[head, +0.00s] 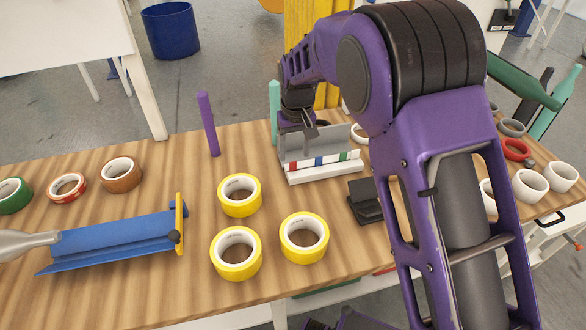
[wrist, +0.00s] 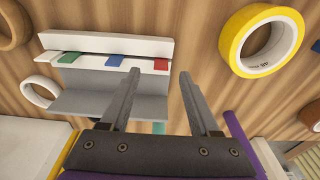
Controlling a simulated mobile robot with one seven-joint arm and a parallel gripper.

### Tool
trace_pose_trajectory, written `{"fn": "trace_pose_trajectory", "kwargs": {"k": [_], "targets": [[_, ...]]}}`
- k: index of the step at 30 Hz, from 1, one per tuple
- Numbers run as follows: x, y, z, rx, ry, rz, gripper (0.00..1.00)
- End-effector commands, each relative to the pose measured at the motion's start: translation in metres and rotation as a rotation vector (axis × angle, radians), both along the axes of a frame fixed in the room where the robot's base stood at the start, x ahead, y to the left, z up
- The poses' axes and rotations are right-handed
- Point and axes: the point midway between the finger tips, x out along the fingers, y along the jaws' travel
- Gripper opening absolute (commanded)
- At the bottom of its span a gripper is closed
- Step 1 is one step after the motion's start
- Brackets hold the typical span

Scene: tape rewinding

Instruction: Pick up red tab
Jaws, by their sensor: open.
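A blue tab (wrist: 115,60) and a green tab (wrist: 69,57) are on the same strip. In the head view the red tab (head: 293,166) is at the left of the strip. My gripper (wrist: 159,74) is open and empty. In the head view my gripper (head: 306,128) hangs over the holder, partly hidden by my arm. I cannot tell the remaining gap to the tab.
Several yellow tape rolls (head: 239,194) lie on the wooden table (head: 180,290) in front of the holder. A purple post (head: 208,124) and a teal post (head: 274,110) stand near the back edge. A blue tray (head: 120,241) lies at left.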

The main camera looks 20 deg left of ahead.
Motion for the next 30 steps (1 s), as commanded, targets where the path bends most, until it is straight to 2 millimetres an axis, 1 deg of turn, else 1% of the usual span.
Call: {"fn": "trace_pose_trajectory", "kwargs": {"k": [1, 6, 9, 14, 15, 17, 18, 25, 30], "targets": [[0.0, 0.002, -0.01, -0.003, 0.002, 0.001, 0.62], [0.003, 0.005, -0.035, -0.002, 0.001, 0.0, 0.62], [0.004, 0.006, -0.04, -0.001, 0.0, 0.0, 0.62], [0.004, 0.006, -0.04, -0.001, -0.001, 0.0, 0.62], [0.004, 0.006, -0.04, -0.001, -0.001, 0.0, 0.59], [0.004, 0.006, -0.04, -0.001, -0.001, 0.0, 0.48], [0.004, 0.006, -0.039, -0.001, -0.001, 0.0, 0.41], [0.004, 0.006, -0.039, -0.001, -0.001, 0.0, 0.0], [0.004, 0.006, -0.039, -0.001, -0.001, 0.0, 0.0]]}}
